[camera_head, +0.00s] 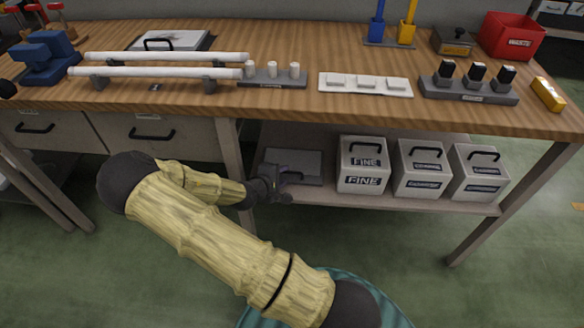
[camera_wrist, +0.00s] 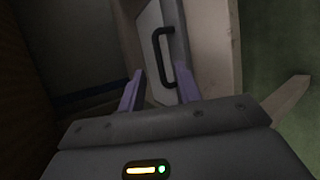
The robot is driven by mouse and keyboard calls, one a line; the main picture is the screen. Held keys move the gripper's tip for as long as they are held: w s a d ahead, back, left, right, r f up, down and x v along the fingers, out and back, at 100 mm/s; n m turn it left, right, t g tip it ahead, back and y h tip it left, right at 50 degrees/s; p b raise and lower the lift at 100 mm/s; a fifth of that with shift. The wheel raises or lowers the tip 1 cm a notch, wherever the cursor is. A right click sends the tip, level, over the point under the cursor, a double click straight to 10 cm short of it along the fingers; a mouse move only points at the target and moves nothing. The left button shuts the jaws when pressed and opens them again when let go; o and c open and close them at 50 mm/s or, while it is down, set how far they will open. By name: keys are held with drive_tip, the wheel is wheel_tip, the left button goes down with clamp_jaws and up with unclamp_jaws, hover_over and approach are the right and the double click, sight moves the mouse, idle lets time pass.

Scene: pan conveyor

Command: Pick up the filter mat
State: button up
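I take the filter mat to be the flat grey panel (camera_head: 300,158) lying on the lower shelf, left of the white boxes; no label on it is readable. In the wrist view a pale panel (camera_wrist: 150,30) with a black bar handle (camera_wrist: 163,57) lies just ahead of my gripper. My gripper (camera_head: 287,181) is at the panel's front left in the head view and covers part of it. In the wrist view its two purple fingers (camera_wrist: 160,78) are apart, with the handle's lower end in line with the gap. I cannot tell whether they touch it.
White boxes with black handles (camera_head: 362,167) stand right of the panel on the lower shelf (camera_head: 400,200). The wooden worktop (camera_head: 300,110) is above my gripper, and a table leg (camera_head: 231,150) stands close to its left. Another handled panel (camera_head: 172,40) lies on the worktop.

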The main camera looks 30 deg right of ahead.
sight(289, 173)
drive_tip(key=x, duration=0.3)
drive_tip(key=shift+s+f+b, duration=0.1)
drive_tip(key=shift+b, duration=0.3)
clamp_jaws()
